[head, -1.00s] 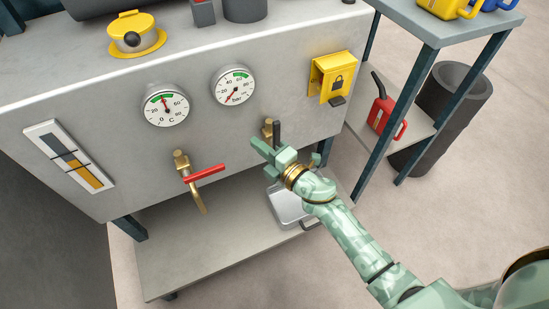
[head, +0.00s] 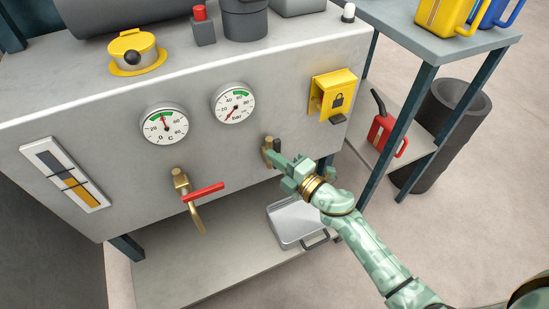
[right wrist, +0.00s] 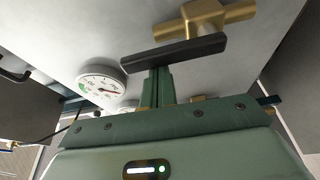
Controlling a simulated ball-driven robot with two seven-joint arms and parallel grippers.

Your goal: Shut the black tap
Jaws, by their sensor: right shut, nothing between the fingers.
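The black tap (head: 277,144) sits on the lower right of the grey machine's front, with a brass body and a black lever. In the head view its lower part is hidden behind my right gripper (head: 271,156), which is shut and empty with its tips at the lever. In the right wrist view the black lever (right wrist: 175,51) lies across just beyond the shut fingers (right wrist: 160,86), in front of the brass body (right wrist: 205,20). I cannot tell whether the fingers touch it. My left gripper is not in view.
A red-handled brass tap (head: 203,192) is to the left. Two dial gauges (head: 164,125) are above, and a yellow lock box (head: 332,95) is to the upper right. A metal tray (head: 296,222) lies on the shelf below. A side table (head: 420,40) stands at right.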

